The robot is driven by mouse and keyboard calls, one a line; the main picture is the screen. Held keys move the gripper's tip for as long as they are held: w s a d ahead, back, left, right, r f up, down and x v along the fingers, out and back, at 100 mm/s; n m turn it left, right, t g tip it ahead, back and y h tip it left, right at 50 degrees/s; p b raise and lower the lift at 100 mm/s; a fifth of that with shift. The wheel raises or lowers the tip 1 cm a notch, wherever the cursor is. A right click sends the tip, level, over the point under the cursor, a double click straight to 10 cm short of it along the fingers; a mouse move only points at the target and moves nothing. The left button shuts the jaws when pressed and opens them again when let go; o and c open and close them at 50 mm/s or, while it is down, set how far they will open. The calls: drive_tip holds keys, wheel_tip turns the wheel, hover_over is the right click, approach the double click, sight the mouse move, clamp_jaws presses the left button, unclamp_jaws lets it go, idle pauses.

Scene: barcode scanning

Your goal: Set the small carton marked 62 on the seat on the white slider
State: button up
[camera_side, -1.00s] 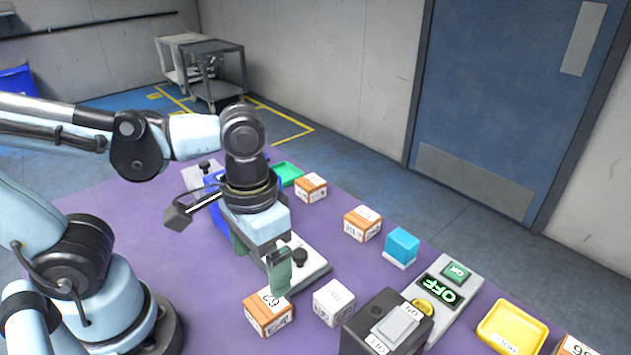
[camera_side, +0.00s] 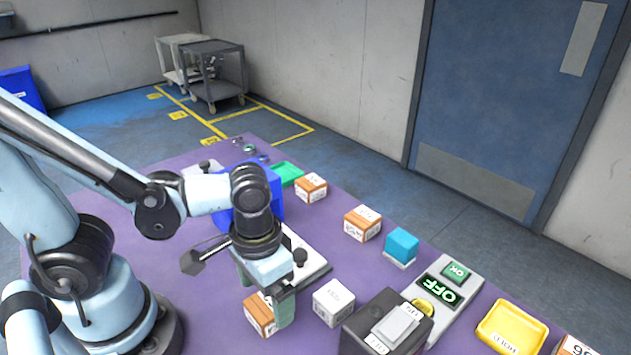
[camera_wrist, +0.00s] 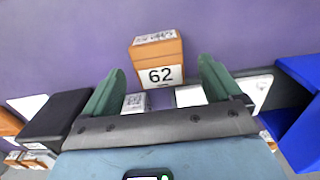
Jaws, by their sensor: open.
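The orange-and-white carton marked 62 (camera_side: 256,317) stands on the purple table, partly hidden behind a finger in the side view. In the wrist view its marked face (camera_wrist: 160,76) shows between and just beyond my fingertips. My gripper (camera_side: 267,296) is open and empty, its green fingers pointing down at the carton. In the wrist view the fingers (camera_wrist: 160,68) are spread on either side, apart from the carton. A white plate with a black knob (camera_side: 312,262), which looks like the slider, lies behind my gripper, partly hidden; I cannot make out the seat.
A white carton (camera_side: 333,303) stands close right of the 62 carton, then a black box (camera_side: 375,335) with a white lever. An OFF panel (camera_side: 445,297), yellow tray (camera_side: 513,326), cyan block (camera_side: 402,246) and other cartons (camera_side: 362,223) stand right. A blue bin (camera_side: 272,190) stands behind my arm.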

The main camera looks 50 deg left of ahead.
sight(267, 303)
drive_tip(key=shift+f, duration=1.7)
drive_tip(key=c, duration=1.2)
drive_tip(key=shift+c, duration=0.2)
drive_tip(key=shift+r, duration=0.1)
